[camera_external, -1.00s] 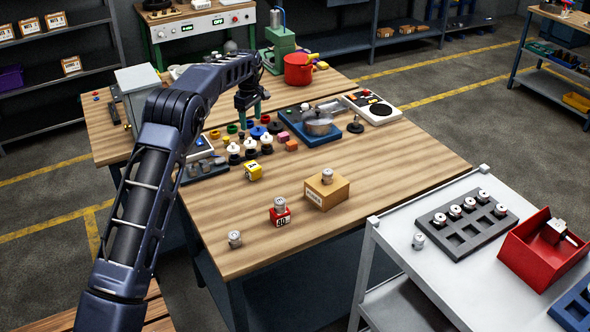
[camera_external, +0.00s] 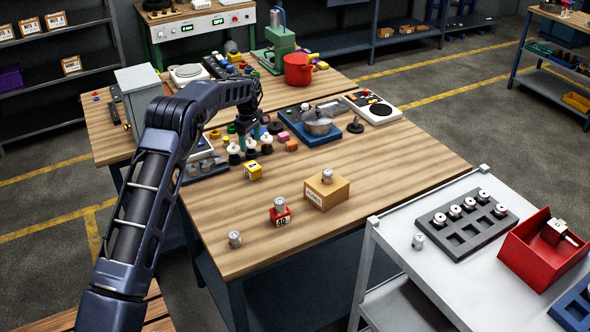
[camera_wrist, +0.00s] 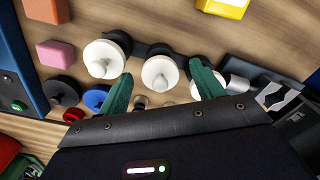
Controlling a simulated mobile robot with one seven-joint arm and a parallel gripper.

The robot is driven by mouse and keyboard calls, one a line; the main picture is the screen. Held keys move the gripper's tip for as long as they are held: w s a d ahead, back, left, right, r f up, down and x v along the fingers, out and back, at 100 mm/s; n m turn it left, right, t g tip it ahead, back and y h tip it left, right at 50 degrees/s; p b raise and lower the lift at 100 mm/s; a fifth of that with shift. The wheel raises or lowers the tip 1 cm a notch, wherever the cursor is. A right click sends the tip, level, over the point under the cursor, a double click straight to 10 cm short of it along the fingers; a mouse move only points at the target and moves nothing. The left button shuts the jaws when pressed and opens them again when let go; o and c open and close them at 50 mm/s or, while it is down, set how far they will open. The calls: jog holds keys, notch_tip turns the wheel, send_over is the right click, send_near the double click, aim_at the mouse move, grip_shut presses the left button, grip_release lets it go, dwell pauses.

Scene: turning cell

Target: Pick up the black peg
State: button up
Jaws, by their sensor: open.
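Several black pieces stand in the cluster on the wooden table; I cannot tell for certain which one is the black peg. A round black piece with a knob (camera_wrist: 62,90) lies at the left in the wrist view, beside a blue disc (camera_wrist: 95,97); it also shows in the external view (camera_external: 275,127). Black parts also show by the white-topped pieces (camera_wrist: 103,58). My gripper (camera_wrist: 160,78), with green fingers, is open and empty. Its tips flank the middle white-topped piece (camera_wrist: 160,73) in the wrist picture. In the external view my gripper (camera_external: 244,140) hangs over the cluster.
A pink block (camera_wrist: 55,55) and a yellow cube (camera_external: 253,172) lie nearby. A blue-based device with a metal pot (camera_external: 318,126) stands right of the cluster. A cardboard box (camera_external: 327,190) and a red block (camera_external: 280,215) sit towards the front. Much of the front tabletop is clear.

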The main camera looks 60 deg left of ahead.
jog(key=c, duration=1.2)
jog(key=shift+r, duration=0.15)
